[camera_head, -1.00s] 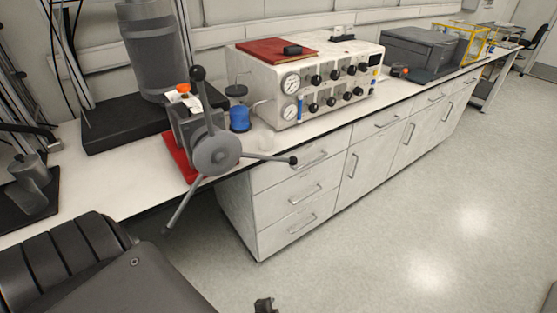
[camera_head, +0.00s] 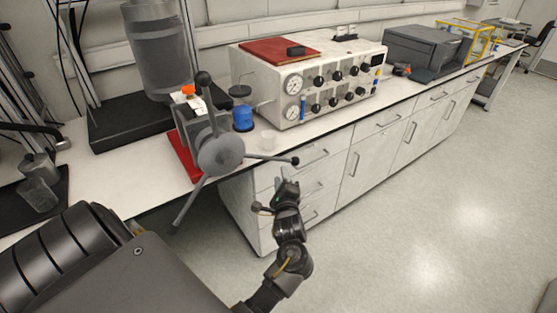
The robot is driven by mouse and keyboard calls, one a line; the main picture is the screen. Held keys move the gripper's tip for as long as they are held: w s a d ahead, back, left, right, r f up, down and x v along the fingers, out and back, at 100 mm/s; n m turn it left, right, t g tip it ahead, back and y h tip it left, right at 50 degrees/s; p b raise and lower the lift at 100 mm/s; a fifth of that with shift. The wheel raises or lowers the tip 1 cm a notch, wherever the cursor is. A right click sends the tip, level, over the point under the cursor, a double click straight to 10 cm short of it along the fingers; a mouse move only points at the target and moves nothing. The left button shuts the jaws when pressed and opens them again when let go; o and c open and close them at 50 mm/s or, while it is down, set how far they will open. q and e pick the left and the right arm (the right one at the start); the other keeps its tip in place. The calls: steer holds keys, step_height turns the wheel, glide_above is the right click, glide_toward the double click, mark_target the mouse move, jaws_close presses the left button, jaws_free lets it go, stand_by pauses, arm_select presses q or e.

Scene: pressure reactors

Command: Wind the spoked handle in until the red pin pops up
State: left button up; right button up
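The spoked handle (camera_head: 220,155) has a grey hub and several spokes, on the front of a small grey press-like device on a red base (camera_head: 186,157) at the bench's front edge. One spoke points up to a dark ball, one points right, and one points down-left past the bench edge. An orange-red part (camera_head: 188,90) shows on top of the device; I cannot tell whether it is the red pin. My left gripper (camera_head: 277,196) is below and right of the hub, in front of the drawers, apart from the handle. Its finger opening is too small to judge. My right gripper is out of view.
A white control box (camera_head: 262,85) with gauges and black knobs stands right of the device.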

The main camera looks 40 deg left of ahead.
mark_target(278, 158)
arm_select(q)
steer(key=x, duration=0.9)
steer(key=shift+w+a+f, duration=0.1)
steer(key=shift+w+a, duration=0.05)
jaws_close()
